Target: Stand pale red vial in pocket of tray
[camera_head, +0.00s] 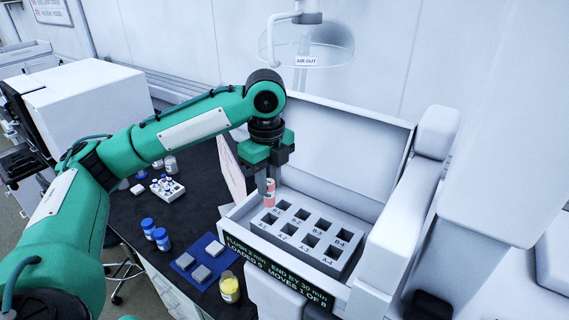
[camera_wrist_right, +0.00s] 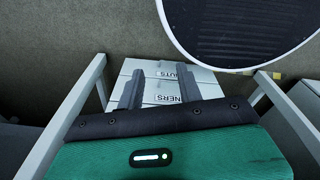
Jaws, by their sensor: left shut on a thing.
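My left gripper (camera_head: 266,186) is shut on a pale red vial (camera_head: 270,193) and holds it upright. The vial is over the back left end of a grey tray (camera_head: 325,268), close to the pockets marked A-1 and B-1. I cannot tell how far its bottom is above the tray top. The tray has two rows of square pockets, marked A and B, and the pockets I can see look empty. My right gripper (camera_wrist_right: 159,88) shows in the right wrist view with its fingers apart and nothing between them.
The tray sits inside a white open-lidded instrument (camera_head: 392,240) with a text display (camera_head: 278,272) in front. On the black bench stand blue-capped vials (camera_head: 161,238), a yellow-capped vial (camera_head: 229,287), a blue mat (camera_head: 182,262) with grey blocks, and a small white rack (camera_head: 168,189).

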